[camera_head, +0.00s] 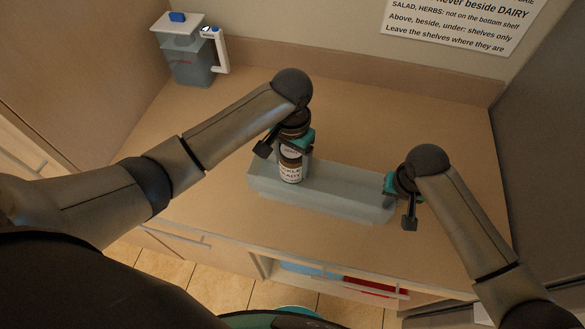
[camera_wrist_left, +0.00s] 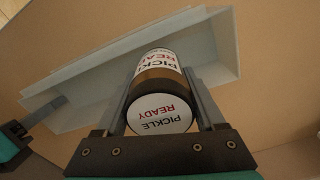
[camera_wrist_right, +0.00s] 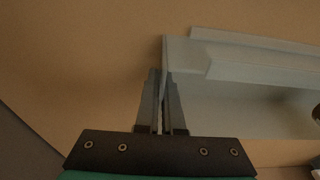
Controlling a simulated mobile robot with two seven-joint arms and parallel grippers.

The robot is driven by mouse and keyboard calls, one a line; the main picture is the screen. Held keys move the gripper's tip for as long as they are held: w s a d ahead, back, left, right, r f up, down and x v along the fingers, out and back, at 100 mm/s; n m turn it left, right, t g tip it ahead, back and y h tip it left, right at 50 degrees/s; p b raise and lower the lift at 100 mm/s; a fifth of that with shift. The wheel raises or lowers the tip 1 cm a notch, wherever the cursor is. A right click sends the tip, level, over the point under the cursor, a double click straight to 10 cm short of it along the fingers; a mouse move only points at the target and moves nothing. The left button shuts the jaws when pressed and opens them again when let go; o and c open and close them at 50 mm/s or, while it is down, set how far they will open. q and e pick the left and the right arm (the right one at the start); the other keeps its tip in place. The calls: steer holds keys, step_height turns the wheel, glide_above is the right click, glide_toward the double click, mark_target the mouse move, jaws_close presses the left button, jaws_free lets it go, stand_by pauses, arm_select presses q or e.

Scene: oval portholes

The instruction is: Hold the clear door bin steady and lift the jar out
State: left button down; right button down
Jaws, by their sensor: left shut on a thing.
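The jar (camera_head: 290,165) has a white label and a dark brown band. It stands over the left part of the clear door bin (camera_head: 335,195); I cannot tell whether its base is clear of the floor. My left gripper (camera_head: 291,143) is shut around its upper part. In the left wrist view the jar (camera_wrist_left: 162,85) sits between both fingers, its white lid reading "PICKLE READY". The bin is a long, pale, see-through trough on the counter. My right gripper (camera_head: 397,195) is at its right end. In the right wrist view the fingers (camera_wrist_right: 162,90) close on the bin's end wall.
A pitcher with a white handle and blue-knobbed lid (camera_head: 190,55) stands at the counter's back left. A printed sign (camera_head: 460,25) hangs on the back wall. The counter (camera_head: 420,110) is clear behind the bin. An open drawer (camera_head: 340,280) shows below the front edge.

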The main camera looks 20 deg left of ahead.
mark_target(293, 162)
arm_select(q)
step_height(293, 162, up, 6)
steer(key=shift+f, duration=0.1)
arm_select(e)
steer(key=c, duration=1)
jaws_free()
steer(key=shift+o, duration=0.2)
steer(key=r, duration=0.4)
steer(key=s+r, duration=0.1)
steer(key=r, duration=0.7)
steer(key=shift+s, duration=0.35)
